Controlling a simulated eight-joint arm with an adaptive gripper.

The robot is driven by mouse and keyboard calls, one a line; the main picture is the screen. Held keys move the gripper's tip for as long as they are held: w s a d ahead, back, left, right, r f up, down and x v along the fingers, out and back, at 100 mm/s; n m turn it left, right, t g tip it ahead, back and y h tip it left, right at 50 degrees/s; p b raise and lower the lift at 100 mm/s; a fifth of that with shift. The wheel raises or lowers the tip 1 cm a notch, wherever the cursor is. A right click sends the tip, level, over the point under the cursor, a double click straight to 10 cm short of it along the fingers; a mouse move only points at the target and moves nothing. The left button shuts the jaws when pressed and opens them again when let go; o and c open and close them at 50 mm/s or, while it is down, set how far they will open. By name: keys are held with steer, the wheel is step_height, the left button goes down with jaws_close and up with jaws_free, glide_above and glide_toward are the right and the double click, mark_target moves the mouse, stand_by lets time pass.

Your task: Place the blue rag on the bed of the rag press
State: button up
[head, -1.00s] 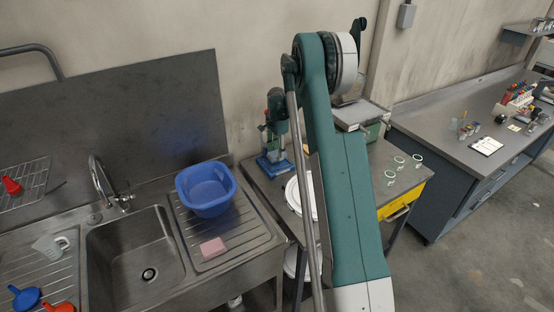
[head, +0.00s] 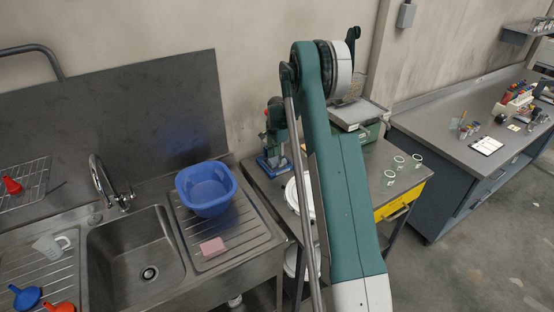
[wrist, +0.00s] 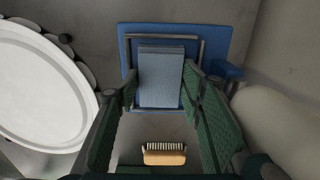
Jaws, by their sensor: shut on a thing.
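The blue rag (wrist: 161,80) is a folded grey-blue rectangle in the wrist view. My gripper (wrist: 160,92) is shut on it, with one green finger at each side. Behind the rag is the rag press, with a blue base (wrist: 225,40) and a grey bar frame. The rag appears over the bed inside this frame; I cannot tell whether it touches it. In the head view the press (head: 275,140) stands by the wall, blue at the foot with a dark green upper part. My arm hides the gripper and rag there.
A wooden brush (wrist: 164,154) lies on the table below my fingers. A large white disc (wrist: 40,85) is to the left. In the head view, the sink with a blue basin (head: 207,188) is left of the press, and a green-bodied scale (head: 358,115) is to the right.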

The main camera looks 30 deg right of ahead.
mark_target(277, 160)
steer(key=o, duration=0.7)
steer(key=shift+f, duration=0.1)
steer(key=shift+c, duration=0.2)
step_height(277, 160, up, 12)
steer(key=shift+r+b, duration=0.2)
steer(key=shift+b, duration=0.1)
steer(key=shift+r, duration=0.1)
stand_by(0.5)
